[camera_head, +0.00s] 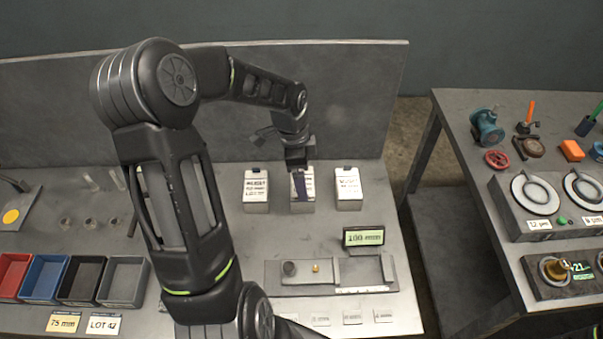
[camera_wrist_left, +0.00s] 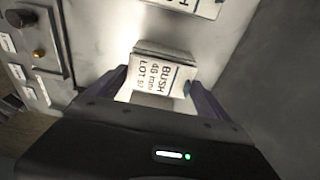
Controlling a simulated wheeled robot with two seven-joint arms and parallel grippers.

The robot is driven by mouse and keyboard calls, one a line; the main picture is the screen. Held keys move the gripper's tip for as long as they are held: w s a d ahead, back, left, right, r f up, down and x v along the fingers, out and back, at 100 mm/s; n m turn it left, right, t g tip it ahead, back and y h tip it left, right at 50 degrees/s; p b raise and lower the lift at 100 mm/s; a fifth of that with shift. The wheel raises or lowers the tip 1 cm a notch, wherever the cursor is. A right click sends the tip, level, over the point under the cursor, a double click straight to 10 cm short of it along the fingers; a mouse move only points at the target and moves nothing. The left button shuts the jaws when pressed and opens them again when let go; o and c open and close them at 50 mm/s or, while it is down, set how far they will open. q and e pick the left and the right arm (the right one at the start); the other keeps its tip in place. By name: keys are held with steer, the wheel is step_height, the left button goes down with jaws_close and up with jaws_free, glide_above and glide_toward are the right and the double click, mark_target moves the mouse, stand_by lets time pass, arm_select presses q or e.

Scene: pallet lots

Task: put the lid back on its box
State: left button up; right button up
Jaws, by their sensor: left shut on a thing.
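Three white labelled boxes stand in a row on the bench: a left box (camera_head: 255,190), a middle box (camera_head: 303,206) and a right box (camera_head: 348,190). My left gripper (camera_head: 300,182) reaches down at the middle box, with a dark finger across its front. In the left wrist view my left gripper (camera_wrist_left: 160,88) is shut on a white labelled piece (camera_wrist_left: 152,78), which reads "BUSH 46 mm LOT 57". This looks like the lid; whether it is seated on the box or apart from it I cannot tell. My right gripper is not in view.
A fixture plate (camera_head: 300,277) with a green "100 mm" display (camera_head: 363,237) lies in front of the boxes. Small bins, including a red bin (camera_head: 12,275), stand at the left front. A back panel (camera_head: 360,100) rises behind. A second table (camera_head: 480,210) holds instruments.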

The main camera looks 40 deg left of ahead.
arm_select(q)
steer(key=shift+f+b, duration=0.4)
steer(key=shift+f, duration=0.2)
steer(key=o, duration=1.1)
steer(key=shift+c, duration=0.2)
steer(key=shift+r+p, duration=0.4)
step_height(320, 180, up, 12)
steer(key=a, duration=0.1)
steer(key=shift+s+r+b, duration=0.2)
steer(key=shift+s+b, duration=0.25)
